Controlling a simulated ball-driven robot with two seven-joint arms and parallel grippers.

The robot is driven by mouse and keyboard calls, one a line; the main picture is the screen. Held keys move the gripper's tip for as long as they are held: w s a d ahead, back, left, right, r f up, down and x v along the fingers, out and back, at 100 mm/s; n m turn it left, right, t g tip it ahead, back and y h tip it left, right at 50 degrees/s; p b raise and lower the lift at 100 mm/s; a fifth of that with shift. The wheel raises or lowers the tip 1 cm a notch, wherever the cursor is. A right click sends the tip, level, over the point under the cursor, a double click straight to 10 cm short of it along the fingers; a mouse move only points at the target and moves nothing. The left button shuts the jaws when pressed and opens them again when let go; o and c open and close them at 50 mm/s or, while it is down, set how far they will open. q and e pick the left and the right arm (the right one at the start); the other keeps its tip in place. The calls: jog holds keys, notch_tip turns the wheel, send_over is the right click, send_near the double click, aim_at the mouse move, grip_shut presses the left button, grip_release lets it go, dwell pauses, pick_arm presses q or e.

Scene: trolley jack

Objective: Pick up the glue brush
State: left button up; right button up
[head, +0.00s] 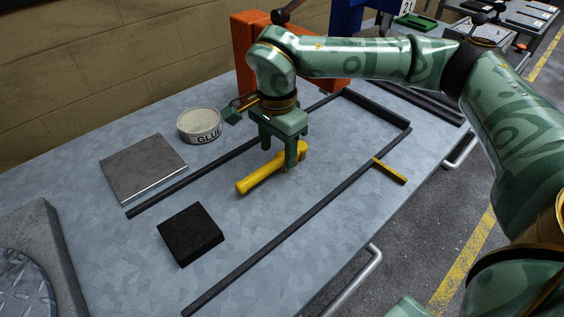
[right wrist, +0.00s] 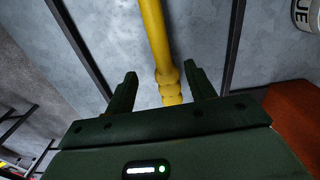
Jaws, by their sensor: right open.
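A yellow rod-like handle (head: 258,178) with a thicker rounded collar lies on the grey table; no bristles show, so I cannot tell for sure that it is the glue brush. My right gripper (head: 279,154) points down over its collar end. In the right wrist view the yellow handle (right wrist: 154,35) runs between the spread fingers of the right gripper (right wrist: 160,75), with gaps at both sides. The gripper is open and holds nothing. A round glue tin (head: 199,125) stands left of it. My left gripper is out of view.
Dark rails (head: 300,233) frame the handle on the table (head: 285,205). A black block (head: 190,235) and a flat grey plate (head: 143,167) lie to the left. A small yellow strip (head: 389,171) touches the near rail. An orange block (head: 250,30) stands behind my gripper.

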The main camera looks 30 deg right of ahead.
aim_at(275, 160)
jog(key=f+b, duration=0.1)
jog(key=f, duration=0.1)
jog(key=f+b, duration=0.1)
jog(key=f, duration=0.1)
jog(key=shift+w+a+f+b, duration=0.1)
jog(key=shift+w+a+b, duration=0.05)
jog(key=shift+w+b, duration=0.15)
jog(key=shift+f, duration=0.6)
jog(key=shift+r, duration=0.2)
jog(key=shift+c, duration=0.3)
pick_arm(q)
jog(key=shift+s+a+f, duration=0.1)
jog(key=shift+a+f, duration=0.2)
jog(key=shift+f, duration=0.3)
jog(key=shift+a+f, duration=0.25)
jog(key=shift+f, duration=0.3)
pick_arm(e)
grip_shut()
